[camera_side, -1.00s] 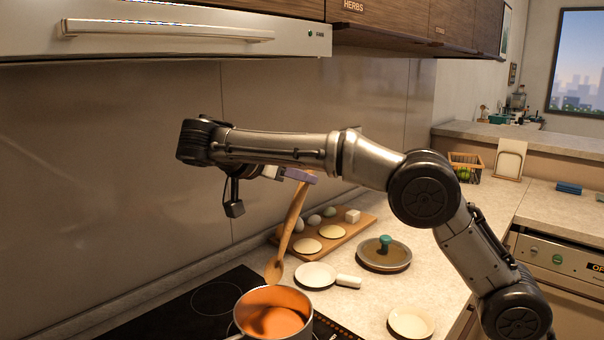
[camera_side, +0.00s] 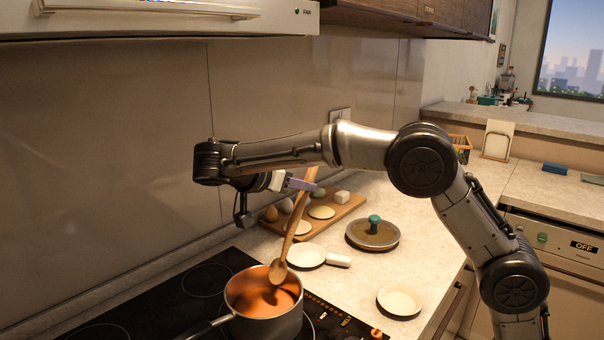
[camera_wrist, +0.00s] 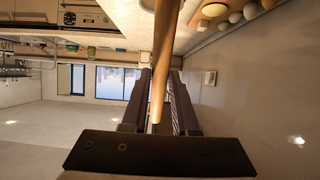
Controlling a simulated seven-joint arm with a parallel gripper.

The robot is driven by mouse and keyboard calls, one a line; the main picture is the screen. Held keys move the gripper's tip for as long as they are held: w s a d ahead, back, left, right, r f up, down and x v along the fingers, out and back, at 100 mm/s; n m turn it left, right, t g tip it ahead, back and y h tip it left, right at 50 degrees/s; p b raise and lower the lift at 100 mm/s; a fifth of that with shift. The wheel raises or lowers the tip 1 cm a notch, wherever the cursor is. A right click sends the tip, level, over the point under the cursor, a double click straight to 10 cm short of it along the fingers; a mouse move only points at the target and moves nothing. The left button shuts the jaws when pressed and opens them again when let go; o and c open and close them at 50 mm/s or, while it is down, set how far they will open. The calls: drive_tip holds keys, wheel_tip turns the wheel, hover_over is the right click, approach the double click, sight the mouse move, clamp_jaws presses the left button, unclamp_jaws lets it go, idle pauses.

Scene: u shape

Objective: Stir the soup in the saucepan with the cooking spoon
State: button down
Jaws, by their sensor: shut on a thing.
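My gripper (camera_side: 303,185) is shut on the handle of a wooden cooking spoon (camera_side: 292,232). The spoon hangs down at a slight tilt with its bowl (camera_side: 278,272) at the bottom. The bowl overlaps the right part of the saucepan opening in the side view; I cannot tell how far it is inside. The saucepan (camera_side: 268,326) stands on the black hob with its handle toward the lower left. Orange-brown soup (camera_side: 262,303) shows inside. In the wrist view the spoon handle (camera_wrist: 164,55) runs between my gripper's fingers (camera_wrist: 157,105).
Behind the pan are a small white pan (camera_side: 306,256), a lid with a green knob (camera_side: 373,236) and a wooden board (camera_side: 335,212) with eggs and other items. A pale plate (camera_side: 399,301) lies at right. The wall (camera_side: 100,150) is at left.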

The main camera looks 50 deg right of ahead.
sight(290, 223)
drive_tip(key=shift+a+f, duration=0.75)
drive_tip(key=shift+f, duration=0.45)
drive_tip(key=shift+a+f, duration=0.7)
drive_tip(key=shift+f, duration=0.45)
drive_tip(key=shift+a+f, duration=0.75)
drive_tip(key=shift+f, duration=0.45)
drive_tip(key=shift+d, duration=0.1)
